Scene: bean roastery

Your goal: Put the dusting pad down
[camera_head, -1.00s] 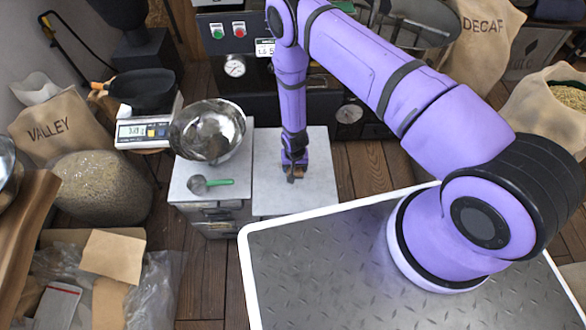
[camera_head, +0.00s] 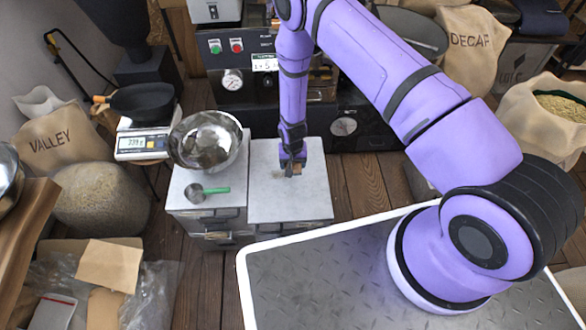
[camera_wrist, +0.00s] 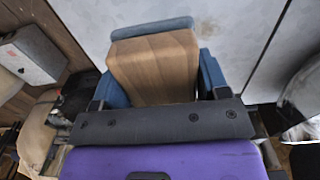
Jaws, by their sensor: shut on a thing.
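The dusting pad (camera_wrist: 157,68) is a brown block with a blue-grey layer at its far end in the wrist view. My gripper (camera_wrist: 158,82) is shut on it, with a blue finger at either side. In the head view my gripper (camera_head: 291,164) points down over the pale top of the right-hand cabinet (camera_head: 290,207). Only a small brown bit of the pad shows at its tip there. I cannot tell whether the pad touches the cabinet top.
On the left cabinet (camera_head: 178,192) stand a steel bowl (camera_head: 205,140) and a green-handled scoop (camera_head: 206,190). A scale (camera_head: 143,144) with a black pan (camera_head: 143,102) is further left. A dark machine (camera_head: 232,100) stands behind. The front of the right cabinet top is bare.

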